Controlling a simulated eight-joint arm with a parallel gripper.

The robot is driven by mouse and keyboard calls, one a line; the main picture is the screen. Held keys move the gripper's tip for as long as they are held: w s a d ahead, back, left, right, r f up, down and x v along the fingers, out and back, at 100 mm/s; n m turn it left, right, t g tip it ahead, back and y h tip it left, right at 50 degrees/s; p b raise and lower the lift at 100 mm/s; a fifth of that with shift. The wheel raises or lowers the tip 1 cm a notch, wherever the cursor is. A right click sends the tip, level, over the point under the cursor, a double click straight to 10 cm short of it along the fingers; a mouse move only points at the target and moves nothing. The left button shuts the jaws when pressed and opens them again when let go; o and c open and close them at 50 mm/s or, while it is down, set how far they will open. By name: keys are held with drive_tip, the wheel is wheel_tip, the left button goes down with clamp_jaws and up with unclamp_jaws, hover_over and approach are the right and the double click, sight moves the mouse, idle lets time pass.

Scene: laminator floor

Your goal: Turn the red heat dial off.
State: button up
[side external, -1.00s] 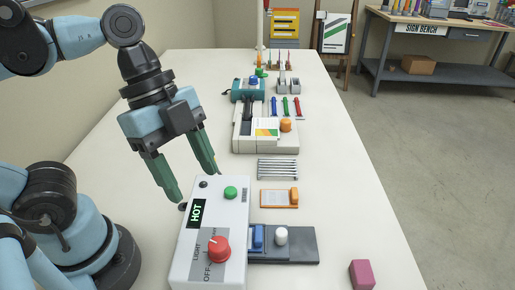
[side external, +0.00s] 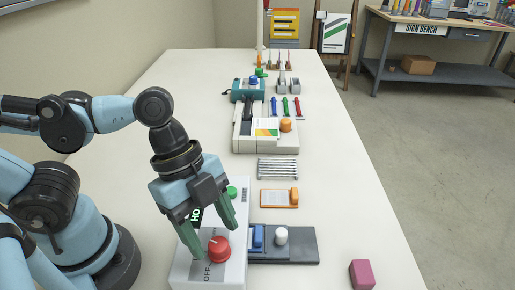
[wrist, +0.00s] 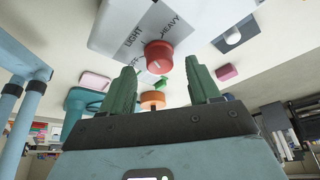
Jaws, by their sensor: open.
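The red heat dial (side external: 219,250) sits on the white control box (side external: 238,275), its white mark pointing up and left, with the word OFF printed below left of it. My gripper (side external: 214,242) is open and empty, low over the box, with one green finger left of the dial and the other at its upper right. I cannot tell whether either touches it. In the wrist view the red dial (wrist: 159,57) shows between and beyond the fingertips, near LIGHT and HEAVY labels. My fingers partly hide the green-lit display (side external: 195,216) and the green button (side external: 232,193).
A dark slide plate (side external: 305,245) with blue and white knobs adjoins the box on the right. A magenta block (side external: 362,274) lies front right.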

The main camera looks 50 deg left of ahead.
drive_tip(key=shift+x, duration=1)
drive_tip(key=c, duration=1)
